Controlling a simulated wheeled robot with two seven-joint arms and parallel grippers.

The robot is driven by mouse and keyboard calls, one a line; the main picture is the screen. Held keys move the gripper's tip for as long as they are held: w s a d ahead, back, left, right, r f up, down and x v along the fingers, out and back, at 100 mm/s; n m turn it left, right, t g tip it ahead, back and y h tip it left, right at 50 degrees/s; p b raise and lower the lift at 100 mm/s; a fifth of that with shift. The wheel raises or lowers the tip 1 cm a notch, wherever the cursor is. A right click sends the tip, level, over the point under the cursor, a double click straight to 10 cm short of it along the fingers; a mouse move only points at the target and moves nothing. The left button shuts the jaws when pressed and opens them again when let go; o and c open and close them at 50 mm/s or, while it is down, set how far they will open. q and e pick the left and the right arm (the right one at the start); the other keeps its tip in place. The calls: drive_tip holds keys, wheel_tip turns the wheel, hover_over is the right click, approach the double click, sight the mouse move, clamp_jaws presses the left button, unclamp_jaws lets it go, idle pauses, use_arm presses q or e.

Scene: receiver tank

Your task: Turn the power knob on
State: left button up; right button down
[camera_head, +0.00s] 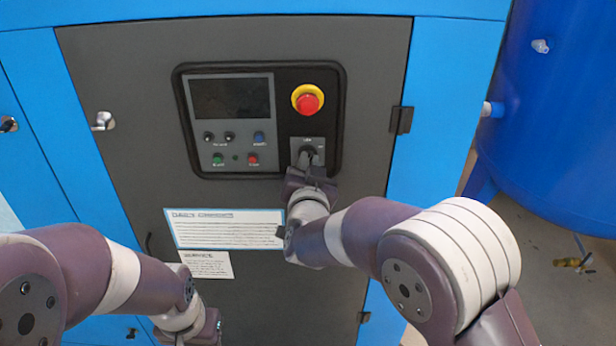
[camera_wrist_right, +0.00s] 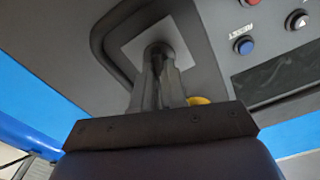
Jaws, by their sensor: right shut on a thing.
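The power knob (camera_head: 308,150) is a dark rotary knob on a grey square plate, at the lower right of the control panel. In the right wrist view the knob (camera_wrist_right: 157,50) sits on its pale plate, partly covered by the fingers. My right gripper (camera_head: 304,158) is at the knob, with its fingers shut on it; the fingers also show in the right wrist view (camera_wrist_right: 158,78). The knob's exact angle is hard to tell. My left gripper (camera_head: 216,325) is low in front of the cabinet, away from the panel; its fingers are too unclear to read.
A red emergency stop (camera_head: 308,100) on a yellow ring sits just above the knob. A dark screen (camera_head: 231,98) and several small buttons are to its left. Door latches (camera_head: 103,121) and labels (camera_head: 225,228) are on the cabinet. A blue tank (camera_head: 560,110) stands at right.

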drive_tip(key=shift+d+f+m+b, duration=0.1)
drive_tip(key=shift+f+m+b, duration=0.1)
drive_tip(key=shift+m+b, duration=3.3)
drive_tip(key=shift+d+f+m+b, duration=0.1)
drive_tip(key=shift+f+m+b, duration=0.05)
drive_tip(key=shift+m+b, duration=3.35)
drive_tip(key=shift+b, duration=0.3)
drive_tip(key=c, duration=1.2)
unclamp_jaws()
drive_tip(key=shift+r, duration=0.1)
drive_tip(key=shift+s, duration=0.15)
